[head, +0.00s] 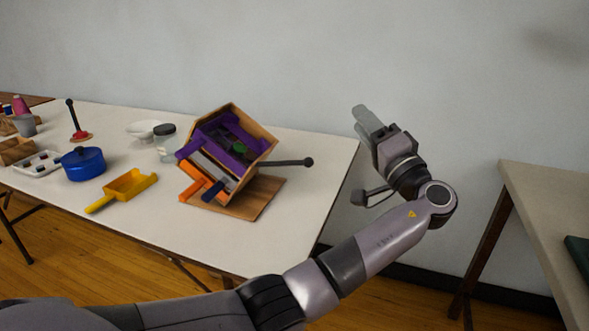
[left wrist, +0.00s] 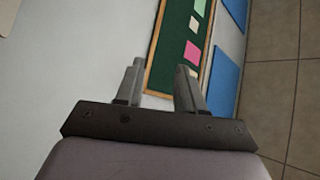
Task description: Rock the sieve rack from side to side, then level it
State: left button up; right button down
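The sieve rack (head: 262,134) is a wooden frame with purple, grey and orange trays, on a flat wooden base (head: 262,190) near the right end of the white table. The rack is steeply tilted, not level. A dark lever with a round knob (head: 308,162) sticks out to its right. My left gripper (head: 364,118) is raised to the right of the rack and the knob, apart from both, beyond the table's right edge. In the left wrist view its two fingers (left wrist: 160,72) are spread with nothing between them. My right gripper is out of view.
On the white table (head: 222,243) left of the rack are a yellow scoop (head: 130,186), a blue pot (head: 82,164), a glass jar (head: 166,146) and a white bowl (head: 142,130). Another table (head: 540,195) stands at the right, across a gap. The white table's front right is clear.

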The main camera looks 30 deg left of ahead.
aim_at(293, 163)
pick_arm(q)
jog(key=s+a+f+n+g+h, duration=0.1)
jog(key=s+a+f+n+g, duration=0.4)
jog(key=s+f+n+g, duration=0.3)
jog(key=shift+m+g, duration=0.5)
jog(key=shift+m, duration=0.2)
jog(key=a, duration=0.2)
jog(key=w+a, duration=0.1)
jog(key=a, duration=0.2)
jog(key=w+a+f, duration=0.1)
jog(key=a, duration=0.1)
jog(key=shift+a+b, duration=0.15)
jog(key=shift+b, duration=0.2)
grip_shut()
